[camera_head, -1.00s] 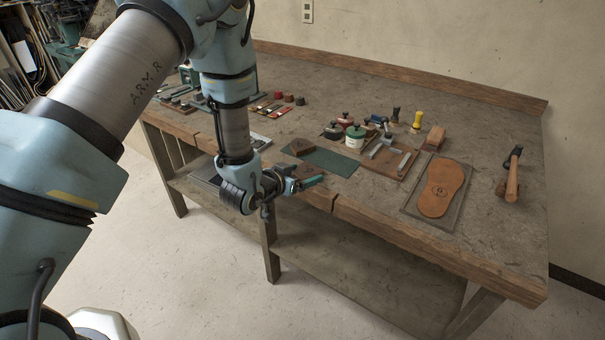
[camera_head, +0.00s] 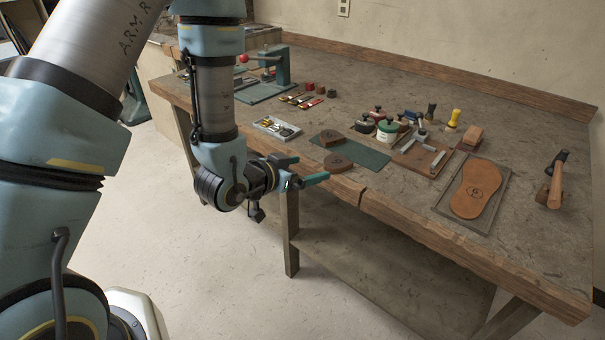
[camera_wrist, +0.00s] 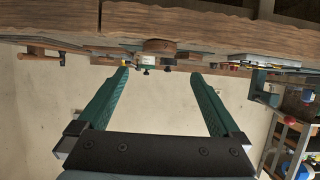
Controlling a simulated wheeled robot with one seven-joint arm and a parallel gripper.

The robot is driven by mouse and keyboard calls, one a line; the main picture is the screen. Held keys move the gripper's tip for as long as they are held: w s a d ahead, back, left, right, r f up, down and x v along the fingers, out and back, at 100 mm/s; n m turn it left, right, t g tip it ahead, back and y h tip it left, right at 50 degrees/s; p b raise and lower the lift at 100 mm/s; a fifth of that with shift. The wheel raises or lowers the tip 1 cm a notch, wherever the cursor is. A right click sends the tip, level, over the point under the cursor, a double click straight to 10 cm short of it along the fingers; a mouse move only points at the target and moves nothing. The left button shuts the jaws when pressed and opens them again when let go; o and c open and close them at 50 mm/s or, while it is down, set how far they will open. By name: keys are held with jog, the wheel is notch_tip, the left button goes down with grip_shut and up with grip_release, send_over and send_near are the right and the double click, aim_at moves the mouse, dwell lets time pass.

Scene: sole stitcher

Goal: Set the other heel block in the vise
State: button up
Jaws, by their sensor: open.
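Two brown heel blocks lie at the green mat: one on its far part (camera_head: 332,138), one at its near edge by the table's front (camera_head: 338,162). My gripper (camera_head: 313,167) is open and empty, just off the table's front edge, with its fingers pointing toward the near block. In the wrist view, where the scene appears upside down, a brown block (camera_wrist: 160,46) shows beyond and between the open fingers (camera_wrist: 160,73). A board with two grey metal bars (camera_head: 425,158) lies right of the mat; I cannot tell whether it is the vise. No block sits between its bars.
A sole on a dark tray (camera_head: 443,205) and a hammer (camera_head: 549,190) lie to the right. Jars (camera_head: 387,130) stand behind the mat. A small tool tray (camera_head: 277,128) and a green stand with a red knob (camera_head: 281,68) are to the left. The wooden front edge (camera_head: 420,232) is close to my gripper.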

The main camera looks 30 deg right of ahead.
jog(key=w+a+r+n+t+y, duration=0.1)
jog(key=w+a+n+t+y, duration=0.2)
jog(key=w+a, duration=0.5)
jog(key=w+a+r+n+y, duration=0.1)
jog(key=w+a+n+y, duration=0.35)
jog(key=a, duration=0.65)
jog(key=w+a+r+n+g+y, duration=0.1)
jog(key=a+r+n+y, duration=0.1)
jog(key=a, duration=0.8)
jog(key=shift+a+r+y, duration=0.3)
jog(key=shift+a+y, duration=0.05)
jog(key=shift+y, duration=0.4)
jog(key=s+a+r+n+g, duration=0.1)
jog(key=s+a, duration=0.1)
jog(key=a, duration=0.1)
jog(key=s+a+r+n+g+y, duration=0.1)
jog(key=s+a, duration=0.1)
jog(key=a, duration=0.1)
jog(key=s+a+r+n+g, duration=0.1)
jog(key=s+a+n, duration=0.1)
jog(key=a, duration=0.1)
jog(key=shift+s+a+r+y, duration=0.2)
jog(key=shift+r+y, duration=0.1)
jog(key=shift+y, duration=0.1)
jog(key=shift+c, duration=0.2)
jog(key=shift+s+a+r+g, duration=0.15)
jog(key=shift+s+g, duration=0.2)
jog(key=shift+g, duration=0.05)
jog(key=shift+c, duration=0.6)
